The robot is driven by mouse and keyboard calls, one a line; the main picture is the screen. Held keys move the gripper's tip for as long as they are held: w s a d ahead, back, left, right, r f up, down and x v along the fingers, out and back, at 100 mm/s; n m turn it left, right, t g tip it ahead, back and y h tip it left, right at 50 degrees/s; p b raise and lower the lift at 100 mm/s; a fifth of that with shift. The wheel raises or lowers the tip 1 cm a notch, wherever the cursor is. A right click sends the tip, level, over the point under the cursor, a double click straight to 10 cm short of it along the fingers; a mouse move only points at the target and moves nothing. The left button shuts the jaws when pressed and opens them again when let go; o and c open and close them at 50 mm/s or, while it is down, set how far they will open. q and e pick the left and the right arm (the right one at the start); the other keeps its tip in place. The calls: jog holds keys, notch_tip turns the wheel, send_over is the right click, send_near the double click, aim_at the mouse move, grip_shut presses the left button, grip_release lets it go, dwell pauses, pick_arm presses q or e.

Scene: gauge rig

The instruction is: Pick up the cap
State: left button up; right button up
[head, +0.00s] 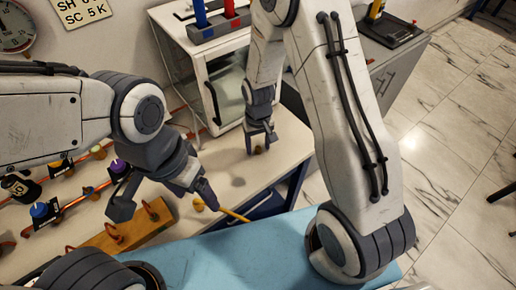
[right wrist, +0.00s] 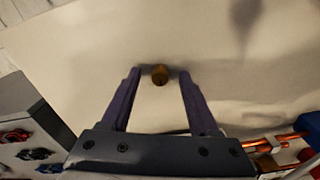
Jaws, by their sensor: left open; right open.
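My left gripper (head: 165,202) is open and apart from the cap, over the near left part of the bench.
A wooden block with copper loops (head: 115,238) lies below my left gripper, near a yellow stick (head: 234,215). Copper pipes with knobs (head: 45,212) run at left. A blue mat (head: 225,262) lies in front.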

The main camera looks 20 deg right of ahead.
grip_shut()
jog(key=shift+r, duration=0.1)
